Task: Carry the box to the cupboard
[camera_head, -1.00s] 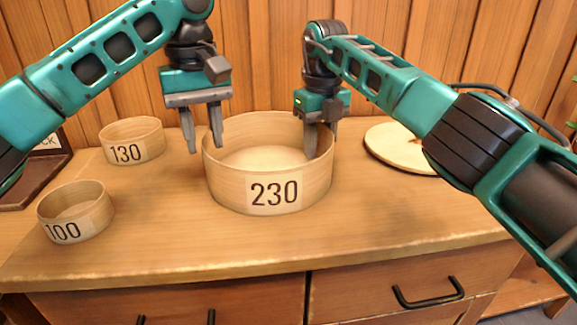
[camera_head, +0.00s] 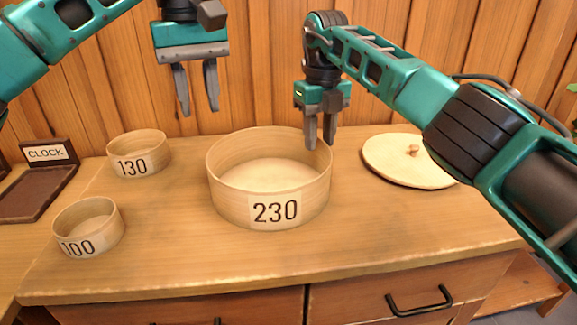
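The large round wooden box (camera_head: 232,202), labelled 230, stands open and looks empty on the wooden cabinet top. Two smaller round boxes stand to its left: one labelled 130 (camera_head: 153,148) and one labelled 100 (camera_head: 112,228). My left gripper (camera_head: 198,108) hangs above and behind the large box's left side, fingers apart, holding nothing. My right gripper (camera_head: 321,142) is at the large box's right back rim, fingers a little apart, one in front of the rim area; I cannot tell whether it touches the wall. No cupboard is clearly identifiable in view.
A round wooden lid (camera_head: 388,163) with a small knob lies to the right of the large box. A plank wall (camera_head: 260,70) closes the back. The front of the top is clear.

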